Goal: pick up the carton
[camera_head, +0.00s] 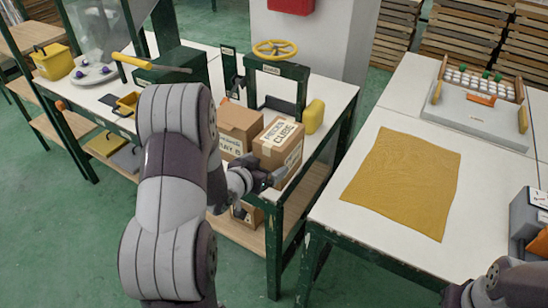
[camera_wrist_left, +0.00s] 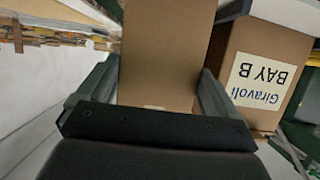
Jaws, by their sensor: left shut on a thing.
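A brown carton (camera_head: 279,146) with a printed white label is at the front right corner of the left-hand white table. My left gripper (camera_head: 265,180) is shut on it low on its near side. In the left wrist view this carton (camera_wrist_left: 165,55) fills the space between the two fingers. The gripper hides its lower part, so I cannot tell whether it touches the tabletop. A second carton (camera_head: 239,127), labelled "Giravoli BAY B", stands close beside it; it also shows in the left wrist view (camera_wrist_left: 262,80). My right gripper (camera_head: 456,295) is partly visible at the bottom edge; its jaws are unclear.
Behind the cartons stands a green frame with a yellow handwheel (camera_head: 275,50). A yellow container (camera_head: 314,116) is right of the held carton. A gap separates this table from the right table (camera_head: 350,215), which bears an ochre cloth (camera_head: 405,180) and a grey bead board (camera_head: 475,112).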

